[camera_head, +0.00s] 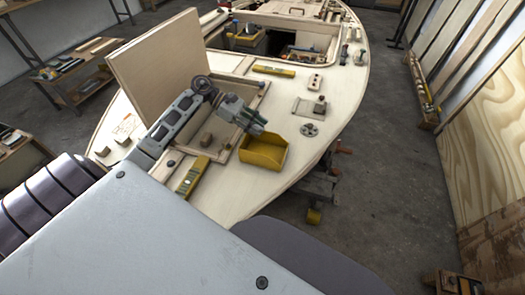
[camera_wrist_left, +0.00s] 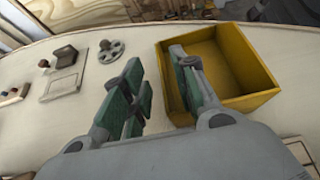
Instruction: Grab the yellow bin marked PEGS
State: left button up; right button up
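The yellow bin (camera_head: 265,158) stands on the pale plywood deck near its right edge, open at the top and empty as far as I can see. I cannot read any PEGS marking. My left gripper (camera_head: 260,122) is at the bin's far rim in the head view. In the left wrist view its two green-padded fingers (camera_wrist_left: 154,58) are apart with nothing between them that I can make out. One finger is outside the bin (camera_wrist_left: 255,101), and the other overlaps its near side wall and interior. I cannot tell if they touch the bin. My right gripper is not in view.
A round grey disc (camera_head: 309,130) and a small plate with a block (camera_head: 309,107) lie beyond the bin. A yellow level (camera_head: 193,177) lies to its left. An upright plywood panel (camera_head: 155,65) stands behind my left arm. The deck edge is close on the right.

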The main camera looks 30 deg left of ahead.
aim_at(269, 133)
pick_arm(q)
jog(key=shift+w+d+f, duration=0.15)
jog(key=shift+d+f, duration=0.15)
jog(key=shift+d, duration=0.25)
jog(key=x, duration=0.2)
jog(key=shift+w+d+f, duration=0.1)
jog(key=shift+d+f, duration=0.05)
jog(key=shift+d, duration=0.2)
jog(key=shift+w+d+f, duration=0.1)
jog(key=shift+d+f, duration=0.25)
jog(key=shift+d, duration=0.2)
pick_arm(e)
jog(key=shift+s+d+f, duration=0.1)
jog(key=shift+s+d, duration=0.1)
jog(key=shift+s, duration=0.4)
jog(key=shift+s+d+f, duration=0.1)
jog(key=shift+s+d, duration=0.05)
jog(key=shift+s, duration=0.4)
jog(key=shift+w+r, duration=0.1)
pick_arm(q)
jog(key=c, duration=0.4)
grip_shut()
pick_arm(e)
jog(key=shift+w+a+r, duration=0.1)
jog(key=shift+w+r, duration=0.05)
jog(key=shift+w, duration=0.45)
